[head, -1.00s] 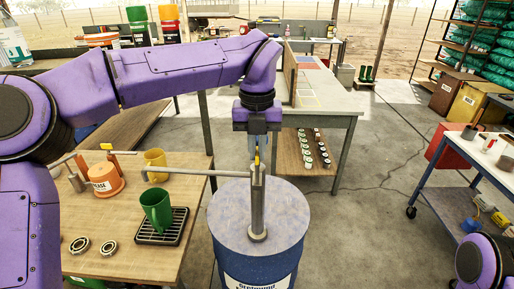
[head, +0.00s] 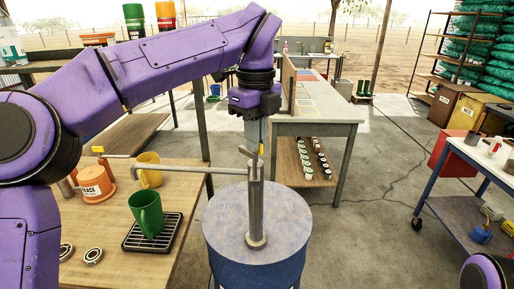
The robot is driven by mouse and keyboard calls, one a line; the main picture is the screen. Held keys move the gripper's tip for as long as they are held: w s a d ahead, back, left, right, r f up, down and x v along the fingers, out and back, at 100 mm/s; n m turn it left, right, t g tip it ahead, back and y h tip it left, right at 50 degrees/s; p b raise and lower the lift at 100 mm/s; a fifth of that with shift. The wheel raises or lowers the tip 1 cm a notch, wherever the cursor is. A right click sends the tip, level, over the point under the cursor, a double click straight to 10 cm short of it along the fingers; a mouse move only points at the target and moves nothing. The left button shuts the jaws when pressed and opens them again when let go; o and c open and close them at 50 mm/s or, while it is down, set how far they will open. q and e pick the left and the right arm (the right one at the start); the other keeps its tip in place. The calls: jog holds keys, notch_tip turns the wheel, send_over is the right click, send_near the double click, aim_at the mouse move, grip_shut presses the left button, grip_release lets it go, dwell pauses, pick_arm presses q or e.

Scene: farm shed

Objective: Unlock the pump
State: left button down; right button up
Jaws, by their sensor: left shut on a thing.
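The pump (head: 256,215) is a grey metal post standing upright on a blue drum (head: 230,232), with a long thin spout (head: 185,169) reaching left over the wooden bench. A small yellow piece (head: 262,149) shows at the top of the pump, just below my left gripper (head: 259,138). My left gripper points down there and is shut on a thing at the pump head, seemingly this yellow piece. The fingertips are small and the exact hold is partly hidden. A green mug (head: 146,215) stands on a black drip tray (head: 133,245) below the spout's end. My right gripper is out of view.
On the bench (head: 185,262) are a yellow mug (head: 149,170), an orange grease tub (head: 95,184) and two bearing rings (head: 93,256). A grey table (head: 318,127) stands behind the drum. A blue-framed cart (head: 445,185) is at right. The floor between is clear.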

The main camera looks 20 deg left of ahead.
pick_arm(q)
jog(key=n+b, duration=0.1)
jog(key=n, duration=0.1)
jog(key=n+b, duration=0.2)
jog(key=shift+w+f+n, duration=0.15)
jog(key=shift+f+n, duration=0.15)
jog(key=shift+f, duration=0.05)
jog(key=shift+n+b, duration=1.4)
jog(key=shift+n, duration=0.5)
jog(key=shift+r, duration=0.1)
jog(key=c, duration=1.3)
grip_release()
jog(key=shift+a, duration=0.1)
jog(key=shift+c, duration=0.2)
jog(key=shift+o, duration=0.6)
jog(key=shift+a, duration=0.2)
jog(key=shift+d+r, duration=0.1)
jog(key=shift+r, duration=0.2)
notch_tip(320, 180, up, 10)
jog(key=p, duration=0.7)
